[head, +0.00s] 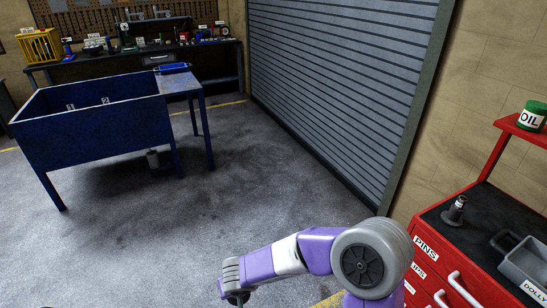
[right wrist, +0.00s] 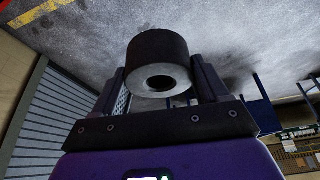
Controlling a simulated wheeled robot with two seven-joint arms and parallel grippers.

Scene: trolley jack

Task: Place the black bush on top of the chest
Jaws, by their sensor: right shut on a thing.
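The black bush (right wrist: 157,50) is a short dark cylinder with a pale grey end face and a round hole, seen in the right wrist view. My right gripper (right wrist: 160,80) is shut on it, one finger on each side. In the head view my right gripper (head: 237,298) is low at the bottom edge, over the floor and left of the chest; the bush cannot be made out there. The red chest (head: 440,262) stands at the lower right, with labelled drawers and a dark top (head: 480,229). My left gripper is not in view.
On the chest top stand a dark flanged post (head: 455,209) and a grey tray (head: 524,264) labelled DOLLY. A red shelf (head: 510,127) behind carries an OIL can (head: 532,116). A blue sink bench (head: 90,125) stands left. Open floor (head: 240,180) lies between.

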